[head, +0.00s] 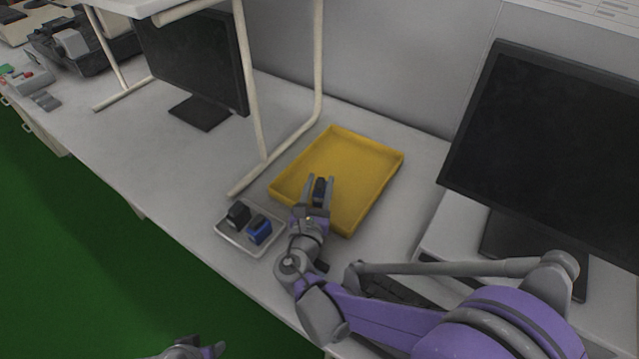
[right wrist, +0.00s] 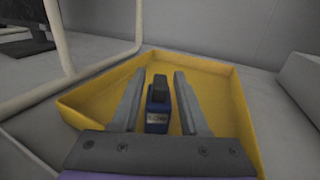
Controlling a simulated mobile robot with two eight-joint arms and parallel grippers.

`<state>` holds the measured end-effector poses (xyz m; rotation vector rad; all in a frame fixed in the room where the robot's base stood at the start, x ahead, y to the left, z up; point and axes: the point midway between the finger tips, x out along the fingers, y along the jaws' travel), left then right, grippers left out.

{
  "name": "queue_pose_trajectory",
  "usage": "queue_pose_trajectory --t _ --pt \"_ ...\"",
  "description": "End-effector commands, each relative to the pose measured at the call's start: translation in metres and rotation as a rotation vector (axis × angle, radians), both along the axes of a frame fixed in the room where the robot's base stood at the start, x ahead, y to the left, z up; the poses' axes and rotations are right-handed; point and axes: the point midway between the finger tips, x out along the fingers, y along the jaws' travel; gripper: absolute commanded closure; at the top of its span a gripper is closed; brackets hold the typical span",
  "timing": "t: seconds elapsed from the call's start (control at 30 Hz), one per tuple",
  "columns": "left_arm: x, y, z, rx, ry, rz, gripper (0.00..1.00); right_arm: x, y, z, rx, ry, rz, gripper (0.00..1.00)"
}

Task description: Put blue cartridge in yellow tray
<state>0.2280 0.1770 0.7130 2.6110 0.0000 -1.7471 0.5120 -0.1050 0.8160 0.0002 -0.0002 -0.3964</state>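The yellow tray (head: 385,166) lies on the desk; its yellow walls also fill much of the right wrist view (right wrist: 222,84). My right gripper (head: 319,179) is over the tray's near part, fingers pointing into it. A dark blue cartridge with a black top (right wrist: 158,105) stands between the fingers, with a pale label facing the wrist camera. A gap shows on each side of it, so the fingers are open around it. In the head view this cartridge (head: 319,188) looks mostly dark. My left gripper (head: 190,349) is partly in view at the bottom edge, away from the desk.
A small light tray (head: 240,249) left of the yellow tray holds a black cartridge (head: 238,214) and a blue cartridge (head: 259,229). A white metal frame leg (head: 290,147) stands close behind. Monitors (head: 560,140) stand left and right.

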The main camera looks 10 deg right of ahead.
Motion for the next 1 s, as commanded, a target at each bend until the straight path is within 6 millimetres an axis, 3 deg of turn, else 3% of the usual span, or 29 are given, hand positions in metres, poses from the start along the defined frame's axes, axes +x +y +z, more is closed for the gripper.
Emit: queue_pose_trajectory --t 0.43,0.8,1.0 --pt "0.000 0.000 0.004 0.000 -0.001 0.000 0.50 -0.006 0.004 0.004 0.000 0.000 0.003 0.49" --pt "-0.001 0.000 0.011 0.000 -0.004 0.000 0.50 -0.076 0.033 0.004 0.001 0.000 0.005 0.49" --pt "-0.001 0.000 0.012 0.000 -0.004 0.000 0.50 -0.103 0.044 0.004 0.001 0.001 0.003 0.49"
